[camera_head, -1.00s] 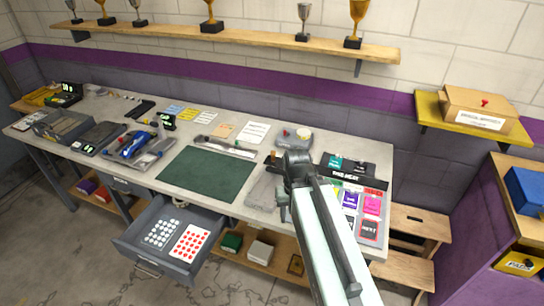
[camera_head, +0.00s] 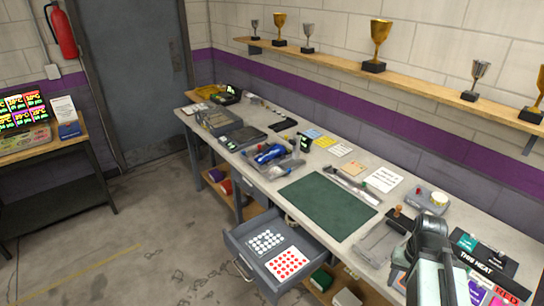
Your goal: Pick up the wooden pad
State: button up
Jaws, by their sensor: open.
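No wooden pad can be told for certain. A small brown piece (camera_head: 398,211) stands on the workbench just left of my arm's dark end; it looks wooden, but it is too small to name surely. My gripper (camera_head: 411,251) is at the lower right, over the front right part of the bench, beside a grey tray (camera_head: 378,243). It is open, with its jaws mostly hidden by my arm. I see nothing held in it.
A green mat (camera_head: 328,206) lies on the bench (camera_head: 268,187). An open drawer (camera_head: 245,262) with red and white discs sticks out in front. A blue car (camera_head: 271,153) stands further left. A trophy shelf (camera_head: 420,75) runs above. The floor at left is clear.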

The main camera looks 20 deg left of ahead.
aim_at(399, 209)
jog(key=u, duration=1.5)
jog(key=i, duration=0.8)
jog(key=u, duration=0.35)
